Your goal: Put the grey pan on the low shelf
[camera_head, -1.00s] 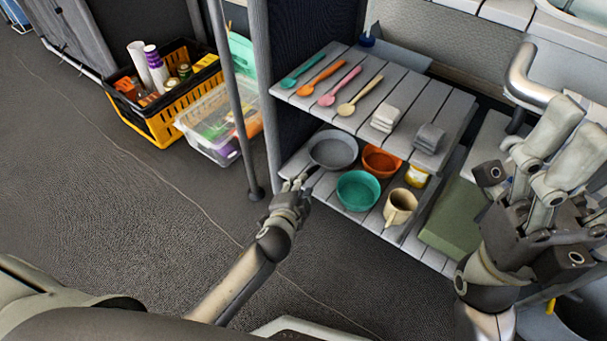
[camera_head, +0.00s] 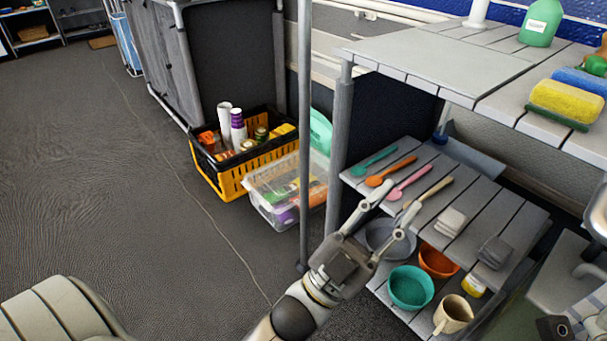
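The grey pan (camera_head: 378,234) rests on the low shelf (camera_head: 424,322), at its left end. My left gripper (camera_head: 400,198) is in front of it and hides part of the pan and its handle. The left gripper's two fingers are spread apart with nothing between them, so it is open. Part of my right gripper (camera_head: 560,326) shows at the bottom right corner, cut off by the frame. Its fingers are not clear there.
The low shelf also holds a teal bowl (camera_head: 411,287), an orange bowl (camera_head: 438,262), a yellow jar (camera_head: 473,286) and a cream mug (camera_head: 453,314). Spoons and folded cloths lie on the shelf above. A thin pole (camera_head: 305,130) stands left of the shelves, near a yellow crate (camera_head: 228,180).

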